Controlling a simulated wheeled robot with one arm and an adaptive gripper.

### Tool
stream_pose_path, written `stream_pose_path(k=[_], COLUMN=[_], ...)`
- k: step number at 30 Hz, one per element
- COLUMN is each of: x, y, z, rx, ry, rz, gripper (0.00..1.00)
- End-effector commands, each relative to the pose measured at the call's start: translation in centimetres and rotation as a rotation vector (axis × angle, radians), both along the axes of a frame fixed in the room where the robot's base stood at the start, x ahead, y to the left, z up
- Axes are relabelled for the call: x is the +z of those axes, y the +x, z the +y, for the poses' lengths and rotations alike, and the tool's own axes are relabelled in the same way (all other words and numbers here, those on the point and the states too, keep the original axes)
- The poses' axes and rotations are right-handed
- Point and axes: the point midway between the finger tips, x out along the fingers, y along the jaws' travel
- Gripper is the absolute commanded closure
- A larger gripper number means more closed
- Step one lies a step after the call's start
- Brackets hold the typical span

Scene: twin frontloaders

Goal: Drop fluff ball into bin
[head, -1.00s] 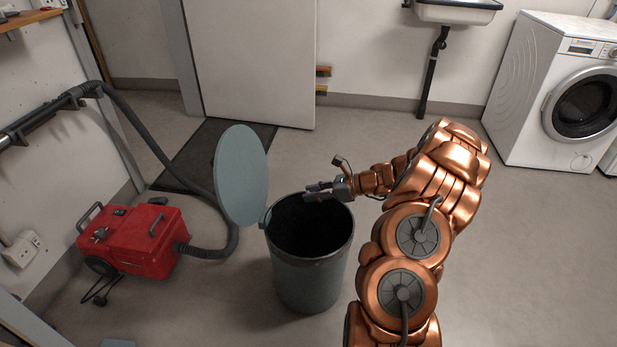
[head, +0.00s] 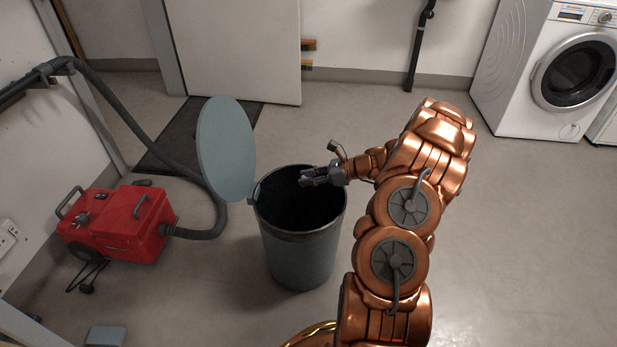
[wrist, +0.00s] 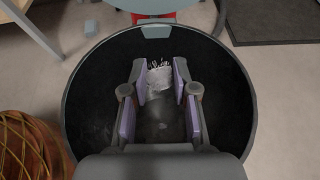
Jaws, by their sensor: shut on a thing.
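The bin (head: 300,260) is a dark grey round bin with its pale lid (head: 226,150) raised on the left side. My gripper (head: 310,177) is over the open mouth of the bin, near its upper right rim. In the wrist view, my gripper (wrist: 160,88) is shut on the whitish-grey fluff ball (wrist: 159,80), which sits between the purple-padded fingertips. The dark inside of the bin (wrist: 90,95) surrounds the fingers and ball in that view. In the head view the fluff ball is too small or hidden to make out.
A red vacuum machine (head: 118,222) stands left of the bin, its dark hose (head: 135,120) curving behind the lid. A dark mat (head: 170,158) lies by the door (head: 235,50). A white washing machine (head: 545,75) stands at the back right. The floor right of my arm is clear.

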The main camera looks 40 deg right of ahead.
Motion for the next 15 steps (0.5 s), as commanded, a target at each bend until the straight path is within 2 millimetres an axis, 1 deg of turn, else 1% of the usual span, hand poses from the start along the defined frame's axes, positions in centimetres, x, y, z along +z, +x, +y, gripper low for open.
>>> stream_pose_path(k=[1, 9, 10, 15], x=[-0.39, -0.33, -0.33, -0.33], y=[-0.03, -0.01, -0.01, -0.01], z=[-0.06, -0.06, -0.06, -0.05], rx=[-0.002, -0.002, -0.002, -0.001], ry=[0.000, -0.001, -0.001, 0.000], rz=[0.000, -0.001, -0.001, 0.000], gripper=[0.81, 0.81, 0.71, 0.53])
